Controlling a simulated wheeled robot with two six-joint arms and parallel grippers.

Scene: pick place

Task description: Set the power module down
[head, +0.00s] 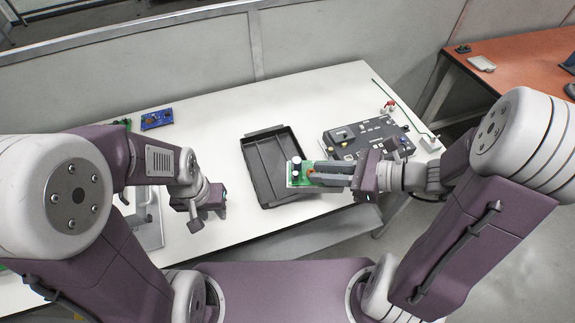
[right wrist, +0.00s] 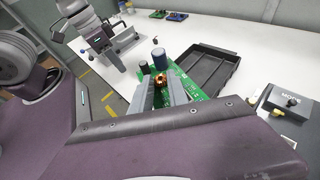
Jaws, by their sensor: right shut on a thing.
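The power module (head: 299,174) is a green circuit board with dark cylindrical capacitors and a copper coil. My right gripper (head: 314,174) is shut on it and holds it over the near right part of the black tray (head: 257,180). In the right wrist view the module (right wrist: 183,78) sits between the two grey fingers (right wrist: 160,95), with the tray (right wrist: 208,65) beyond it. My left gripper (head: 193,222) hangs near the table's front edge at left, apart from the module; its finger opening is not clear.
A dark grey control panel (head: 345,143) with knobs stands right of the tray. A blue board (head: 157,119) lies at the back left. A grey metal fixture (head: 149,226) stands at the left. The white table (head: 215,130) is bare between the blue board and the tray.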

